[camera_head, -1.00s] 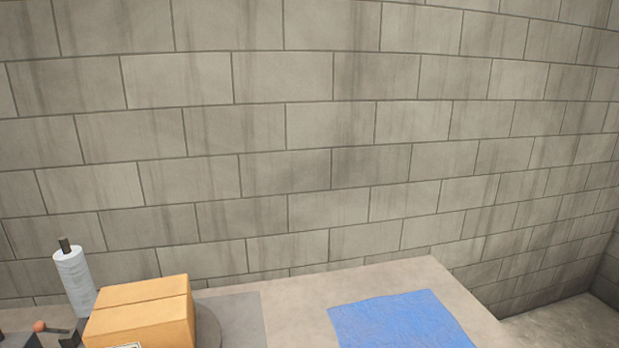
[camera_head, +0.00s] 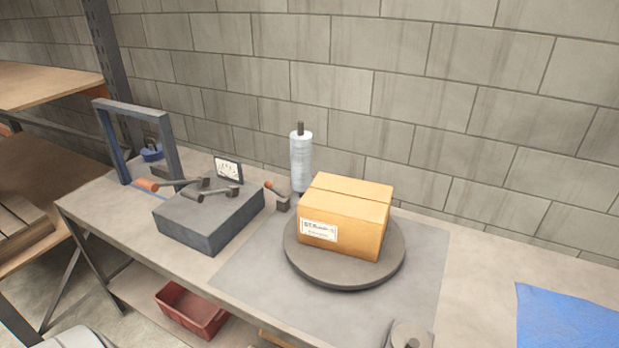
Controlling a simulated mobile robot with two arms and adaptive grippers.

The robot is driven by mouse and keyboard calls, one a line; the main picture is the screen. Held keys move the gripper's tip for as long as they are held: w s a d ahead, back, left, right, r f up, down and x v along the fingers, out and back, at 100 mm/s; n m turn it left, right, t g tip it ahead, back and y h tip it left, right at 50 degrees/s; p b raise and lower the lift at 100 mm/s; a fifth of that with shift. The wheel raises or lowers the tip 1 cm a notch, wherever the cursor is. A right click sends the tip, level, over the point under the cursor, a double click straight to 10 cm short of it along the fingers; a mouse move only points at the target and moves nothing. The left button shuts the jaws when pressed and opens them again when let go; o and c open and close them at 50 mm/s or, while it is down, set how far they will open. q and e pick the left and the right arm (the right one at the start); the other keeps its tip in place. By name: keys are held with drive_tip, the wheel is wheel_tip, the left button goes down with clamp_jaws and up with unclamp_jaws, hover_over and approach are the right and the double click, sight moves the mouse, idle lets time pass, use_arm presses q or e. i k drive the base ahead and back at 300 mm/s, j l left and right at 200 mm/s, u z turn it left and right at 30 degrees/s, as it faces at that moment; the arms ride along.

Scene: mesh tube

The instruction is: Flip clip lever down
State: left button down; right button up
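A dark grey box-shaped device (camera_head: 222,232) stands on the left half of the bench, with dark rods on its top. One lever with an orange grip (camera_head: 146,185) points left from it and lies nearly level. A second, short lever with an orange grip (camera_head: 276,188) rises at a slant from a small dark block (camera_head: 283,204) just right of the device. I cannot tell which of them is the clip lever. Neither of my grippers is in view.
A cardboard box (camera_head: 350,205) sits on a round turntable (camera_head: 345,279). A wrapped roll (camera_head: 301,160) stands behind it. A dark upright frame (camera_head: 170,160) is at the bench's left end, a blue sheet (camera_head: 565,320) at right. A red bin (camera_head: 190,310) is below.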

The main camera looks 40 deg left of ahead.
sight(268, 184)
drive_tip(key=j+u, duration=0.15)
drive_tip(key=u, duration=1.1)
drive_tip(key=i+l, duration=0.05)
